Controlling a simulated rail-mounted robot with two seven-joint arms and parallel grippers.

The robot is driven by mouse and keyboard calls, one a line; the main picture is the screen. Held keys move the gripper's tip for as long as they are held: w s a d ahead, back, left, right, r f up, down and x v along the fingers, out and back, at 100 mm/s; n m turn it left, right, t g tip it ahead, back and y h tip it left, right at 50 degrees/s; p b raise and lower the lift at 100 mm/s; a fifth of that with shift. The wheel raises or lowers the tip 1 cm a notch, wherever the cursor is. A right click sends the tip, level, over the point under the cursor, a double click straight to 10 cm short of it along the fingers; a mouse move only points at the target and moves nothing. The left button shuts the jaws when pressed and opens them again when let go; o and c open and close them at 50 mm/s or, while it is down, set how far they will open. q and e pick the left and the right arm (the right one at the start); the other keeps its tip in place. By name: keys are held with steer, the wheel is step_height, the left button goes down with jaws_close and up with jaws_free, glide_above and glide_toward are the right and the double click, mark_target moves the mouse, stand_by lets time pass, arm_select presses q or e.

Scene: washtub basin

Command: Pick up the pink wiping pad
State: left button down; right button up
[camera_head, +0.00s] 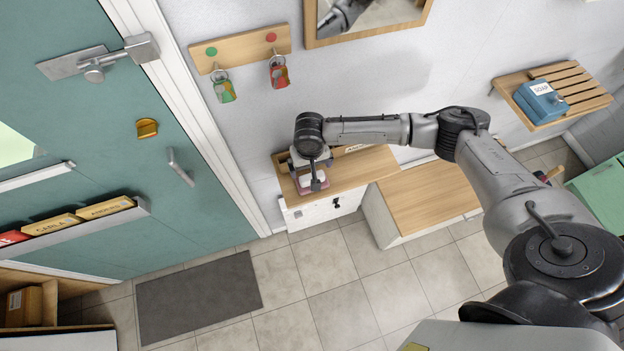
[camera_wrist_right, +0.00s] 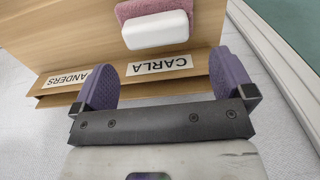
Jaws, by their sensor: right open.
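The pink wiping pad (camera_wrist_right: 128,12) lies on the wooden cabinet top in the right wrist view, with a white block (camera_wrist_right: 157,31) along its near side. In the head view the pad (camera_head: 313,189) shows as a small pinkish patch, partly hidden by my right arm's end. My right gripper (camera_wrist_right: 165,80) is open, with its two purple fingers spread wide and nothing between them. In the wrist picture the pad lies beyond the fingertips, apart from them. My left gripper is not in view.
Upright name slots with labels CARLA (camera_wrist_right: 160,66) and ANDERS (camera_wrist_right: 66,78) stand at the cabinet's edge, close to the fingers. A lower wooden bench (camera_head: 430,196) adjoins the cabinet (camera_head: 352,170). A blue soap box (camera_head: 541,100) sits on a wall shelf at right.

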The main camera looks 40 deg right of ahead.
steer(key=shift+f, duration=0.6)
steer(key=f, duration=0.2)
steer(key=f+p, duration=0.1)
steer(key=f, duration=0.1)
steer(key=shift+s+d, duration=0.1)
steer(key=shift+s, duration=0.25)
steer(key=shift+f, duration=0.7)
steer(key=shift+c, duration=1.3)
steer(key=c, duration=0.6)
steer(key=shift+o, duration=0.2)
steer(key=shift+r, duration=0.2)
